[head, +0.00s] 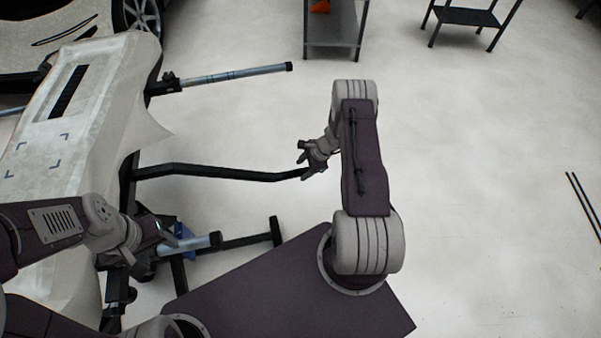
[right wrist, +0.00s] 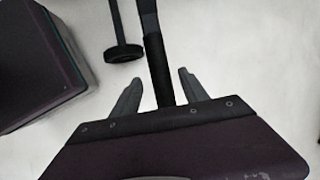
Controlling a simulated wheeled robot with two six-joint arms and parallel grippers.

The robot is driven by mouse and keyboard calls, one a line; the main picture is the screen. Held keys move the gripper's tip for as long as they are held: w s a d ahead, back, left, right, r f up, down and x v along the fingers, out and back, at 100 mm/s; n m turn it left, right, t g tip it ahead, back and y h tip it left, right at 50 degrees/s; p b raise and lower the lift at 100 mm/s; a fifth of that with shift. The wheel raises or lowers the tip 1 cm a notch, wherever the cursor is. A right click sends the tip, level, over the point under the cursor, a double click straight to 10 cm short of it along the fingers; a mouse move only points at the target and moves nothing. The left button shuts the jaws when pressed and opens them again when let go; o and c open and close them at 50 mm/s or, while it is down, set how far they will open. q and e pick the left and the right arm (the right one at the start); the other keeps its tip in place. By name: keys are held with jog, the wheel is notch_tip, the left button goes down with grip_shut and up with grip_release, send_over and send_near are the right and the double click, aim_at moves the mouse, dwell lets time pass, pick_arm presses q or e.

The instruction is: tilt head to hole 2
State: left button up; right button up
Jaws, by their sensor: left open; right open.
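A pale, wrapped car panel (head: 105,105) lies along the left of the head view on a black stand. I cannot tell which spot is hole 2. My left gripper (head: 166,236) is by the panel's lower right edge, near a blue part of the stand; it is open. My right gripper (head: 304,158) is at the free end of the stand's long black bar (head: 215,170). In the right wrist view its open fingers (right wrist: 159,78) stand either side of the bar's dark end (right wrist: 158,70), with gaps visible.
A metal shelf (head: 333,32) and a second small rack (head: 467,16) stand at the back.

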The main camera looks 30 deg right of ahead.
jog(key=x, duration=0.3)
jog(key=shift+r, duration=0.15)
grip_shut()
dwell(1.2)
